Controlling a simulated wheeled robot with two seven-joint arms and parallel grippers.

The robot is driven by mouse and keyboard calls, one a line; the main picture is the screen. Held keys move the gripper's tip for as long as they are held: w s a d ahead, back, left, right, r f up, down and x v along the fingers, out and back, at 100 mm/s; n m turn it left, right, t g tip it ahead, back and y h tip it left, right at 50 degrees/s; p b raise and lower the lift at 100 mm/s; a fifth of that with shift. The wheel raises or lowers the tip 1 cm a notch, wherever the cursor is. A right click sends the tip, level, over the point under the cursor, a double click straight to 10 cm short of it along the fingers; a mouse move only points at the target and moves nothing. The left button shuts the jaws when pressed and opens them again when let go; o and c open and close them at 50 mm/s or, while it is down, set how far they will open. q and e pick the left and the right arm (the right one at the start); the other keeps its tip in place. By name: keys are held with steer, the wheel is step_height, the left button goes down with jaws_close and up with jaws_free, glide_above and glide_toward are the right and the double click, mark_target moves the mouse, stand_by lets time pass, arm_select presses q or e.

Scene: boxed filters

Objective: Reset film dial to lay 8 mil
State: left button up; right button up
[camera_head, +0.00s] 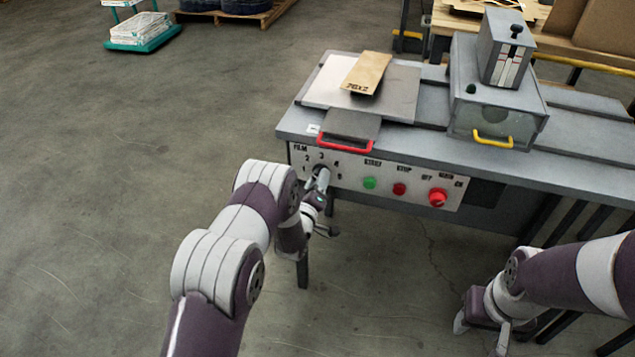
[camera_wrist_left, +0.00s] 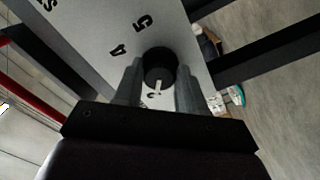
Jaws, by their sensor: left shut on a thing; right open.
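The film dial is a round black knob (camera_wrist_left: 160,65) on the white control panel (camera_head: 350,185), with numbers around it. In the wrist view its white pointer mark points down the picture, towards a partly hidden figure that I cannot read surely; 4 and 5 show above and to its left. My left gripper (camera_head: 322,182) is shut on the knob, one finger on each side. My right gripper (camera_head: 482,328) is open and empty, low at the right, away from the panel.
The panel also has a green button (camera_head: 369,183), a red button (camera_head: 399,189) and a larger red knob (camera_head: 438,197). A red-handled plate (camera_head: 350,125) juts out above the dial. A cardboard piece (camera_head: 366,72) lies on the machine.

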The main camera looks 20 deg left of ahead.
arm_select(q)
steer(key=shift+w+a+r, duration=0.1)
steer(key=shift+w+r, duration=0.15)
steer(key=shift+r, duration=0.3)
steer(key=o, duration=1)
steer(key=shift+o, duration=0.3)
steer(key=shift+w+f, duration=0.1)
steer(key=shift+f, duration=0.3)
steer(key=s, duration=1.2)
steer(key=shift+s+a+p, duration=0.2)
steer(key=shift+s+p, duration=0.15)
steer(key=shift+f, duration=0.1)
